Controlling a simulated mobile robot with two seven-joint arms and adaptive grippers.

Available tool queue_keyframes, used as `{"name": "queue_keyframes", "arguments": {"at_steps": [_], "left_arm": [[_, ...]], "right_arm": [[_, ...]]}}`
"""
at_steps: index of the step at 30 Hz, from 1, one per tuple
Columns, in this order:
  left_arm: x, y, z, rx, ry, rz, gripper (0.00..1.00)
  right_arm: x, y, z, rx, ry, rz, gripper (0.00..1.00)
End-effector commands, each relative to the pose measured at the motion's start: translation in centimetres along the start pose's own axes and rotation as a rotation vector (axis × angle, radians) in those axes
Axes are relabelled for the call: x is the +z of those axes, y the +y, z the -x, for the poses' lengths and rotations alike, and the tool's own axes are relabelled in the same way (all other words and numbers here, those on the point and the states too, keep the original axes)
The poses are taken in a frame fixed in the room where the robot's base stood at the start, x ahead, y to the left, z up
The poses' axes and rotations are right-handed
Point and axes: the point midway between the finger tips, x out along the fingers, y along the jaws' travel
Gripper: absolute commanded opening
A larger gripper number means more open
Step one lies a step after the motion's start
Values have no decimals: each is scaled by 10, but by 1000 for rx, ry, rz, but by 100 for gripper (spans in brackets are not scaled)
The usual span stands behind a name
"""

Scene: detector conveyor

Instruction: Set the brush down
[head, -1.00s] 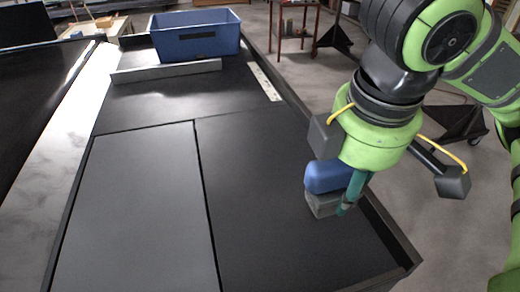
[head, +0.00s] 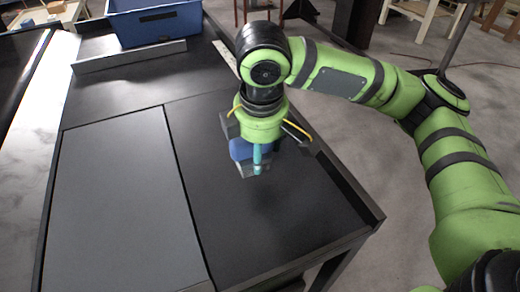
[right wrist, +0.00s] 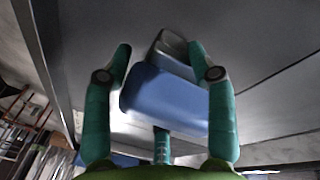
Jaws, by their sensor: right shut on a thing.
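The brush (head: 239,149) has a blue body and a grey lower part, and it hangs below my right gripper (head: 254,158) in the head view. My right gripper is shut on it, over the dark right-hand panel of the table (head: 215,215). The brush looks a little above the surface, but the exact gap is hard to tell. My left gripper is not in view.
A blue bin (head: 158,25) stands at the table's far end, behind a low grey bar (head: 130,56). A raised rim (head: 340,180) runs along the right edge. The lighter left panel (head: 115,195) and the panel under the brush are clear.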

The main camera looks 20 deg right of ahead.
Motion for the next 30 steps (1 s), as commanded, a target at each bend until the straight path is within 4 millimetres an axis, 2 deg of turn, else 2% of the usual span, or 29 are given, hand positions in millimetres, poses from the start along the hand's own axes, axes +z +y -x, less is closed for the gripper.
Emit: {"name": "queue_keyframes", "arguments": {"at_steps": [5,15,16,17,18,30], "left_arm": [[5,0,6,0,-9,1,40],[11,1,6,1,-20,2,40],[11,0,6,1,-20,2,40],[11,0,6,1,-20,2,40],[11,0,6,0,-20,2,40],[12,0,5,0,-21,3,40]], "right_arm": [[1,-3,-16,1,0,-1,21],[1,-4,-19,1,0,-2,21],[1,-4,-20,1,0,-1,61],[1,-4,-20,1,1,-1,73],[1,-4,-20,1,0,-1,81],[1,-3,-16,2,1,-2,81]]}}
